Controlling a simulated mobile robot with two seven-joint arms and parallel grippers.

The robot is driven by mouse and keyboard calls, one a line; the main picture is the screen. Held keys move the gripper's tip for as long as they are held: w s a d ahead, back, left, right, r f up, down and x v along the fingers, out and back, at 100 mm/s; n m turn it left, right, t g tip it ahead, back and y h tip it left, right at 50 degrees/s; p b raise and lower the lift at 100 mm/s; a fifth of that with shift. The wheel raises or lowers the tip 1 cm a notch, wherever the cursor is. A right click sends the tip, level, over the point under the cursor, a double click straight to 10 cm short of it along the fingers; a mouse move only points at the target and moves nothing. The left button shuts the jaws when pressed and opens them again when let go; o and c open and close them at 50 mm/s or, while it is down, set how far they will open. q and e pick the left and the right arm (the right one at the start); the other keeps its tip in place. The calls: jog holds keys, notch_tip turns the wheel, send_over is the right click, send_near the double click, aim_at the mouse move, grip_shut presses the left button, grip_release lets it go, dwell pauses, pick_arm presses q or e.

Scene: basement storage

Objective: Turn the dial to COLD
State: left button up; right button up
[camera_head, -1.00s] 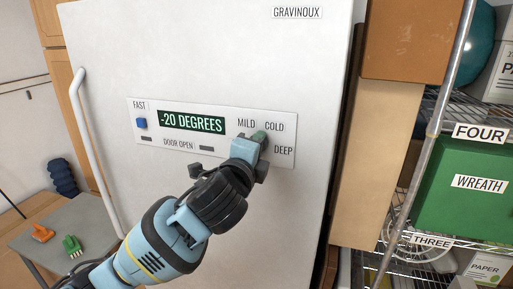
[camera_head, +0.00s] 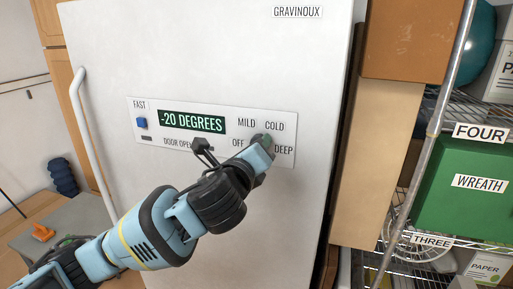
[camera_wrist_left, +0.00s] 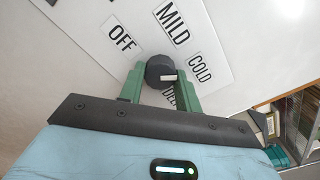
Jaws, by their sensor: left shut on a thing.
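The dial (camera_wrist_left: 160,68) is a dark round knob on the white freezer's control panel (camera_head: 175,150). My left gripper (camera_head: 266,142) is at the panel's right end, shut on the dial. In the left wrist view its green fingers (camera_wrist_left: 160,78) grip both sides of the dial. The dial's white mark (camera_wrist_left: 168,77) points right, roughly toward the COLD label (camera_wrist_left: 200,68); the exact setting is hard to tell. The OFF label (camera_wrist_left: 122,38), MILD label (camera_wrist_left: 172,22) and partly covered DEEP label (camera_wrist_left: 169,97) surround it. The display (camera_head: 191,122) reads -20 DEGREES. My right gripper is not in view.
A blue button (camera_head: 141,123) sits under the FAST label. The freezer handle (camera_head: 91,145) is at the left. A wire shelf with a green WREATH box (camera_head: 470,205) stands at the right. A grey table (camera_head: 55,225) is at lower left.

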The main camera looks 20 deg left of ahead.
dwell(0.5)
pick_arm(q)
jog(key=o, duration=1)
jog(key=shift+c, duration=0.2)
jog(key=s, duration=0.7)
jog(key=shift+s+a, duration=0.15)
jog(key=shift+s, duration=0.25)
jog(key=shift+f, duration=0.1)
